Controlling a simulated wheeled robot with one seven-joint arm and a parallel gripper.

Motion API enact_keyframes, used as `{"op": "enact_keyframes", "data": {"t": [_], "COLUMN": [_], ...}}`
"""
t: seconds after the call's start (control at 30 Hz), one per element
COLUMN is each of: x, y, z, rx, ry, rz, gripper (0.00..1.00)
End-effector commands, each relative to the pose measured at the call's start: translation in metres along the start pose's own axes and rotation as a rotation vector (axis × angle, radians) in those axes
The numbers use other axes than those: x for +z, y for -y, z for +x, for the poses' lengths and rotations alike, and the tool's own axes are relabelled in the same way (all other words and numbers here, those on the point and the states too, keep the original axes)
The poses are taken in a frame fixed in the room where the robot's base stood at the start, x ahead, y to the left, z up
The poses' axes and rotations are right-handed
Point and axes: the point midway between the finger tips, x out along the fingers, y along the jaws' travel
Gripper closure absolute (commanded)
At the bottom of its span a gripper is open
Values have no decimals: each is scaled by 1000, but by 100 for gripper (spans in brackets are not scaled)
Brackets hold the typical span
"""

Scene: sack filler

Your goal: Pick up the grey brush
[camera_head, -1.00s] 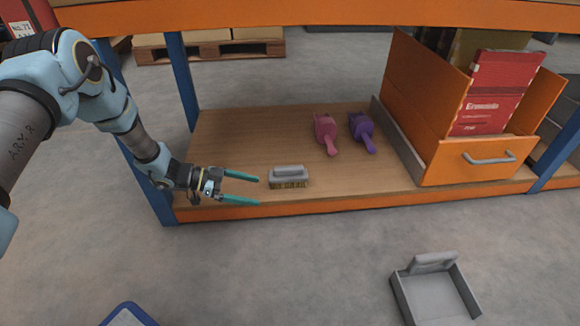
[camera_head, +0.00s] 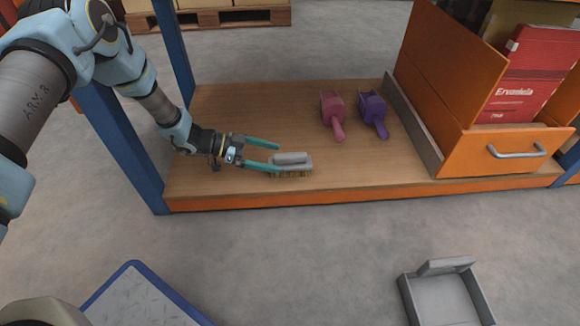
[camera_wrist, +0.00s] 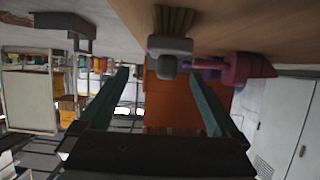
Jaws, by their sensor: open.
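The grey brush (camera_head: 291,160) lies bristles down near the front edge of the wooden shelf (camera_head: 235,115) in the head view. My gripper (camera_head: 278,157) is open, reaching in from the left. Its teal fingertips are at the brush's left end, the near one overlapping it in the picture. In the wrist view the brush (camera_wrist: 170,48) shows upside down, end-on, ahead of and between the fingers of my gripper (camera_wrist: 158,75). I cannot tell whether a finger touches it. Nothing is held.
A pink scoop (camera_head: 333,112) and a purple scoop (camera_head: 374,112) lie behind the brush. An orange drawer (camera_head: 500,152) with red boxes stands at the right. A blue post (camera_head: 125,140) rises at the shelf's left. A grey tray (camera_head: 440,300) is on the floor.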

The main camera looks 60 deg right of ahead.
Motion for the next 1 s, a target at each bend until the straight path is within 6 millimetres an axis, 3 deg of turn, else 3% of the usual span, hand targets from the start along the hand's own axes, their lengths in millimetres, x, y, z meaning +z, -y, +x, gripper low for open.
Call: {"op": "enact_keyframes", "data": {"t": [0.27, 0.53, 0.8, 1.0], "x": [3, 4, 0, 0], "y": [2, 8, 8, 8], "z": [23, 60, 64, 64], "rx": [1, 1, -1, -1], "ry": [0, -1, 0, 0], "rz": [1, 2, 1, 1], "gripper": [3, 3, 3, 24]}}
